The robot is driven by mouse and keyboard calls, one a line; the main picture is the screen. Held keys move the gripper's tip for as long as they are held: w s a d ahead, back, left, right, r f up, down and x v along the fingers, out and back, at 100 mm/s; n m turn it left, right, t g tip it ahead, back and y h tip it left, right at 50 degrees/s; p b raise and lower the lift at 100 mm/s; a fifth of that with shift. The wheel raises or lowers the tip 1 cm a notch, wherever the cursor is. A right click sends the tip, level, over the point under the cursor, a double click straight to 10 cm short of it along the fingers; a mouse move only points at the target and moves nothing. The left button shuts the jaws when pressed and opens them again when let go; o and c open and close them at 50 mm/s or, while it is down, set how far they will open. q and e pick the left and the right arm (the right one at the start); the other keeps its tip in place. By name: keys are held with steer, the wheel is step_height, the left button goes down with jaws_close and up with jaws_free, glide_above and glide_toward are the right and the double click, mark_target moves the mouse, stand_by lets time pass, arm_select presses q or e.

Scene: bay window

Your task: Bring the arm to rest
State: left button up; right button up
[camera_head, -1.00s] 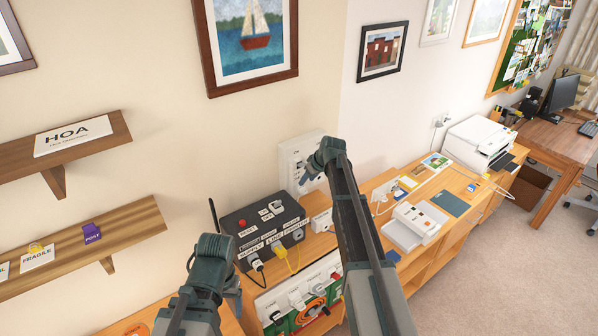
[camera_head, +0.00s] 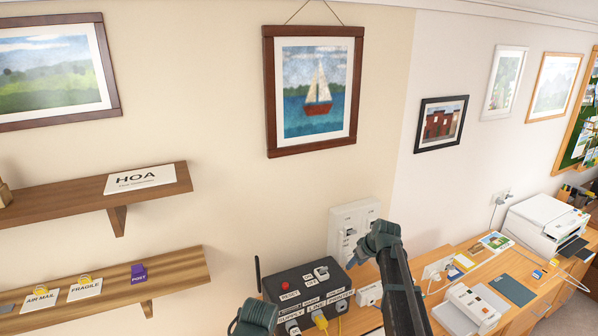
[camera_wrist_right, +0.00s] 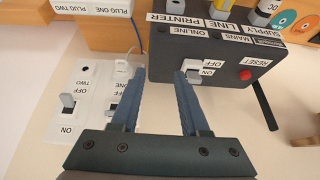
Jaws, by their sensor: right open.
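My right gripper (camera_wrist_right: 160,78) is open and empty in the right wrist view, with its two blue fingers apart. In the head view my right arm comes up from the bottom, and its dark wrist (camera_head: 375,240) covers part of the white wall switch panel (camera_head: 340,220). The black power box (camera_head: 283,277) with a red reset button stands just left of the right arm. In the wrist view the fingers reach between the panel (camera_wrist_right: 65,130) and the box (camera_wrist_right: 225,62). Of my left arm only a dark rounded link (camera_head: 256,314) shows at the bottom edge; its gripper is not visible.
Two wall shelves (camera_head: 165,189) are on the left, the lower one (camera_head: 190,275) holding tagged cards. The wooden cabinet top (camera_head: 440,285) on the right carries a printer (camera_head: 545,222) and small devices. Framed pictures hang above.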

steer(key=s+a+f+g+b, duration=0.3)
steer(key=s+a+f+b, duration=0.8)
steer(key=s+a+f, duration=0.5)
arm_select(q)
step_height(320, 180, down, 22)
steer(key=b, duration=0.9)
arm_select(e)
steer(key=s+a+f+g+h, duration=0.1)
steer(key=s+f, duration=0.3)
steer(key=s, duration=0.5)
steer(key=s+a+f+g+h, duration=0.1)
steer(key=s+a+f+h, duration=0.1)
steer(key=s, duration=0.7)
step_height(320, 180, down, 2)
steer(key=shift+a+f+g, duration=0.25)
steer(key=shift+a+g, duration=0.05)
steer(key=shift+a, duration=0.25)
arm_select(q)
steer(key=shift+a, duration=0.1)
arm_select(e)
steer(key=shift+c, duration=0.3)
